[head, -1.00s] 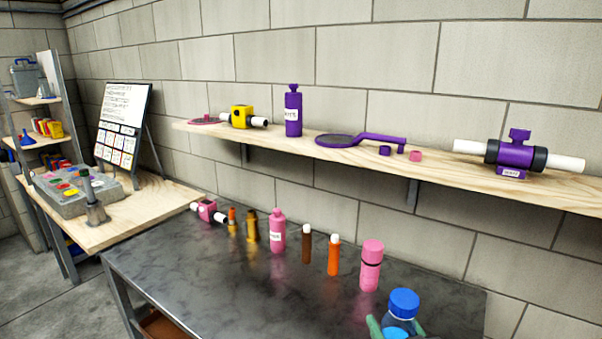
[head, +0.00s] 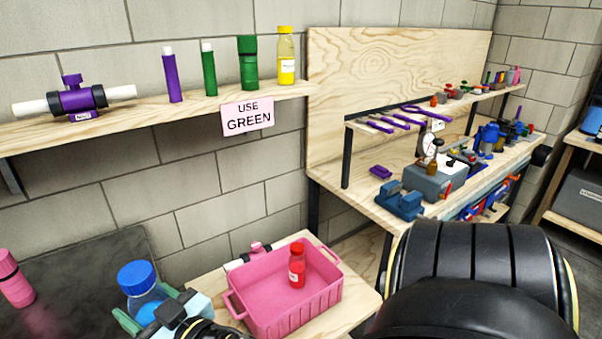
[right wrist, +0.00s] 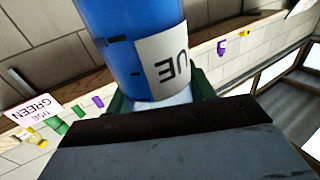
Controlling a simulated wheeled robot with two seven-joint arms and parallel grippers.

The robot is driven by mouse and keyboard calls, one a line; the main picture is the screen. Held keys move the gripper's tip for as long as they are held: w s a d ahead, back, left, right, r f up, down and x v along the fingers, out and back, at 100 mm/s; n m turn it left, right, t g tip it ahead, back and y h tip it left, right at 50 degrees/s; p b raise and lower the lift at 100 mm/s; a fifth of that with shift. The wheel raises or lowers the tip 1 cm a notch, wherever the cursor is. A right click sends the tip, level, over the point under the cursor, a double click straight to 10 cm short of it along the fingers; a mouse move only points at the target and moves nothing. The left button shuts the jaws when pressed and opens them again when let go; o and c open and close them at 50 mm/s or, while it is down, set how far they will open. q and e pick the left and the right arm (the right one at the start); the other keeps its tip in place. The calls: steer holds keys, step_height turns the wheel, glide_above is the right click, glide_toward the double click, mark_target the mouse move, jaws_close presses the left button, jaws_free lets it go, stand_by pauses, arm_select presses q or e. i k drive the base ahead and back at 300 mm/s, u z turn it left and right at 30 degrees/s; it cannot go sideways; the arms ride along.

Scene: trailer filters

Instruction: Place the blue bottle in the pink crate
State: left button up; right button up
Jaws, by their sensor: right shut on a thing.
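The blue bottle (head: 140,283) has a blue cap and stands upright in my right gripper (head: 150,312), at the lower left of the head view. The gripper's green fingers are shut on it. In the right wrist view the bottle (right wrist: 122,45) fills the upper middle, with a white label partly reading "UE". The pink crate (head: 285,318) is just right of the gripper, on a wooden surface. A red bottle (head: 297,266) stands inside it. The bottle is outside the crate, to its left. My left gripper is not in view.
A pink bottle (head: 13,280) stands on the dark metal table (head: 75,270) at left. A pink-and-white fitting (head: 250,254) lies behind the crate. A shelf (head: 190,113) with a "USE GREEN" sign (head: 247,116) runs above. A cluttered workbench (head: 375,208) is at right.

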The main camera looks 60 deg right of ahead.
mark_target(261, 311)
steer(key=z, duration=0.45)
steer(key=k, duration=1)
steer(key=z, duration=0.95)
steer(key=i, duration=1)
steer(key=u, duration=0.45)
